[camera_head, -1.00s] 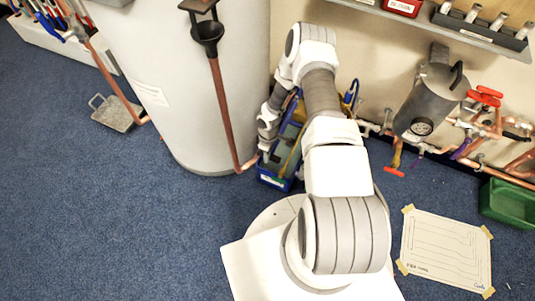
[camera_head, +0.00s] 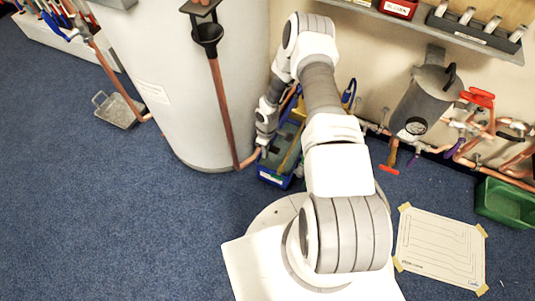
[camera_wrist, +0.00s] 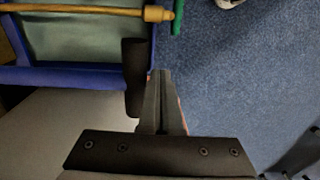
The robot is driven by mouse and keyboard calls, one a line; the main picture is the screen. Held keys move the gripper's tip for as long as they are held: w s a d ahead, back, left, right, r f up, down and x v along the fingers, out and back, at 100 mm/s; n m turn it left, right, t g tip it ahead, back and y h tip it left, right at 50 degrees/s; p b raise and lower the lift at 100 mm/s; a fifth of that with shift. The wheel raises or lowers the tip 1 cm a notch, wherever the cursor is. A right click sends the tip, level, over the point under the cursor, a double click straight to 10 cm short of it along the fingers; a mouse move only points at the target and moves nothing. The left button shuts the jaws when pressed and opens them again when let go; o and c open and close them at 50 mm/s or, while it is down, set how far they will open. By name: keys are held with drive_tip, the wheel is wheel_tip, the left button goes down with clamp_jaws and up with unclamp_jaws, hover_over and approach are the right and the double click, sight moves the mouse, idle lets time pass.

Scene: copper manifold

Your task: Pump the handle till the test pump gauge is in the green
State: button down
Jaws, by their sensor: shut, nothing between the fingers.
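The test pump is a blue open box (camera_head: 272,178) standing on the floor between the white cylinder and the wall. In the wrist view its blue rim (camera_wrist: 75,77) and grey-green inside show at the upper left. A tan rod with a wider end (camera_wrist: 155,14) crosses above it. A black cylindrical grip (camera_wrist: 135,75), which looks like the pump handle's, stands just left of my gripper (camera_wrist: 160,76). My gripper is shut and empty, its fingers close beside the grip; I cannot tell whether they touch. I cannot make out the pump's gauge.
A large white cylinder (camera_head: 190,110) stands left of the pump. A grey vessel with a dial (camera_head: 425,95) and copper pipes with red valves line the wall at right. A green tray (camera_head: 503,203) and a taped sheet (camera_head: 440,248) lie on the carpet. Open carpet (camera_head: 110,220) is at left.

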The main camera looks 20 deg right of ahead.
wheel_tip(320, 180, up, 9)
drive_tip(key=s+a+p, duration=0.2)
drive_tip(key=p, duration=0.1)
drive_tip(key=shift+s+a, duration=0.2)
drive_tip(key=shift+a, duration=0.2)
